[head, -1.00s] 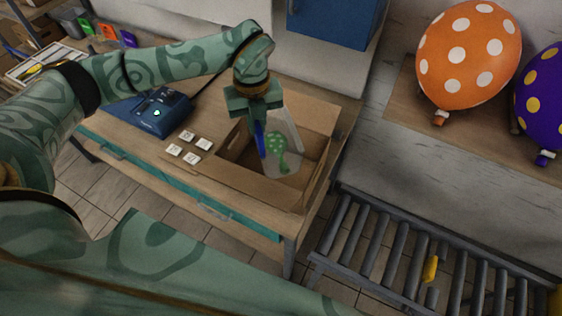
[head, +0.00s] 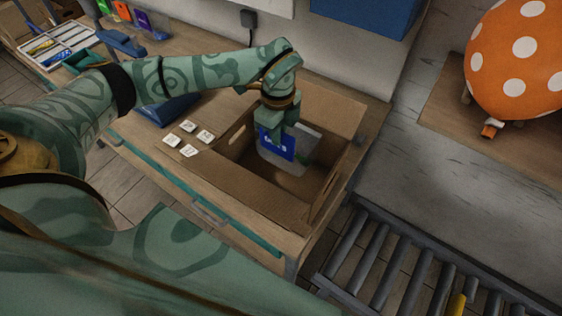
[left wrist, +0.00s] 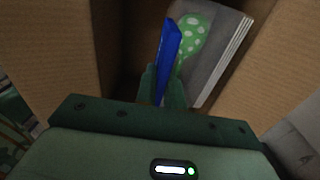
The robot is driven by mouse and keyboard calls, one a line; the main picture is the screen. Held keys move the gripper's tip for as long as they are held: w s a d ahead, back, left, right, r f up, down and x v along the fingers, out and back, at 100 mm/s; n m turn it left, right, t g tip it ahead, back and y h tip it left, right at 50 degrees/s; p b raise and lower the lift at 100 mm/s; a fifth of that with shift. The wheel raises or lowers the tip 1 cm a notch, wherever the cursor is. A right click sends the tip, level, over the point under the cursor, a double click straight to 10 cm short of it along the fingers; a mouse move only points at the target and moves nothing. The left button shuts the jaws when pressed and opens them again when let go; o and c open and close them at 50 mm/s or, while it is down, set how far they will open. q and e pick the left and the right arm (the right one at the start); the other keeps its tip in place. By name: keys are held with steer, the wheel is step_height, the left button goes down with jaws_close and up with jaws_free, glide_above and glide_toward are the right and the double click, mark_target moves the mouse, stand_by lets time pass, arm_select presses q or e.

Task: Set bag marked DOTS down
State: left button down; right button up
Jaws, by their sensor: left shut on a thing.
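A blue bag (head: 277,146) with white lettering hangs inside the open cardboard box (head: 250,195); the lettering is too small to read surely. My left gripper (head: 277,126) is over the box, pointing down, shut on the bag's upper part. In the left wrist view the blue bag (left wrist: 168,48) stands edge-on between the fingers (left wrist: 163,92). A grey panel (left wrist: 217,55) with a green white-spotted balloon picture is right beside it in the box. Whether the bag touches the box floor cannot be told. My right gripper is not in view.
Several white tiles (head: 187,138) lie on the table left of the box. A blue device (head: 166,108) is behind them, partly hidden by my arm. A roller conveyor (head: 405,265) runs at lower right. An orange spotted balloon (head: 520,60) is at the upper right.

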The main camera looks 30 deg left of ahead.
mark_target(278, 154)
arm_select(q)
step_height(278, 154, down, 7)
steer(key=shift+s+f, duration=0.1)
stand_by(0.3)
steer(key=shift+f, duration=0.1)
steer(key=c, duration=1.5)
jaws_free()
step_height(278, 154, up, 12)
steer(key=shift+r, duration=0.2)
